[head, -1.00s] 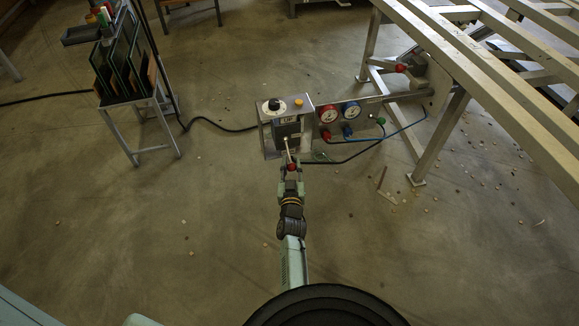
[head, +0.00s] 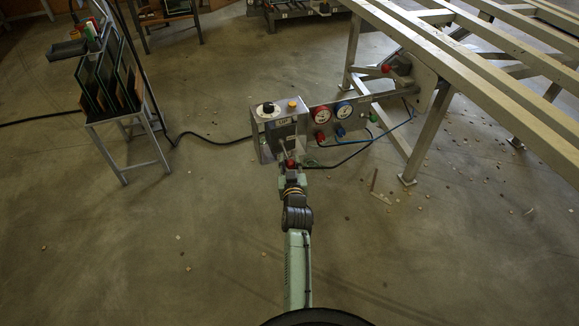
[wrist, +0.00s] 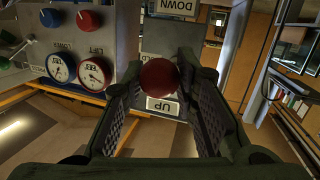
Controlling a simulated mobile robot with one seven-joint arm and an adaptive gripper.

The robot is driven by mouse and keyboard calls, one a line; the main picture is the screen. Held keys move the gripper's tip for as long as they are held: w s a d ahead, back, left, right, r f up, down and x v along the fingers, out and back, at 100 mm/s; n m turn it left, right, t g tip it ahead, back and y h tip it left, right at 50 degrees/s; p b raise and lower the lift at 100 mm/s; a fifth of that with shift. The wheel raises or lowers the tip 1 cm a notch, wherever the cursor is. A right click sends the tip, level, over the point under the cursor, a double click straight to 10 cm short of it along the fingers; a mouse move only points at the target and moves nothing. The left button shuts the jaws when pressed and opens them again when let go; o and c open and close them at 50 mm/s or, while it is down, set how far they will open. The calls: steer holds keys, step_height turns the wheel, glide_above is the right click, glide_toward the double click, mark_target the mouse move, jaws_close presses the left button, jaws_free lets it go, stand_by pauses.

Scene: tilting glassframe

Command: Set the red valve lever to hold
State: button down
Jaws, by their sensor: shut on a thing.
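The red ball knob (head: 290,163) of the valve lever stands out from the front of the grey control box (head: 259,145). My gripper (head: 289,174) is shut on this knob, and the knob also shows between the two fingers in the wrist view (wrist: 158,78). The wrist picture is upside down. In it a DOWN label (wrist: 177,6) is at the top and an UP label (wrist: 162,105) lies just below the knob.
Beside the box, a panel holds a red gauge (head: 321,116), a blue gauge (head: 344,110), and red and blue knobs. A slatted metal frame (head: 470,75) stands at right. A glass rack (head: 130,130) stands at left. The floor between is mostly clear, with small scattered bits.

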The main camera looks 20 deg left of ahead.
steer(key=shift+w+a+r, duration=0.1)
steer(key=shift+r, duration=0.75)
steer(key=c, duration=1.7)
jaws_free()
steer(key=o, duration=0.4)
steer(key=shift+f, duration=0.2)
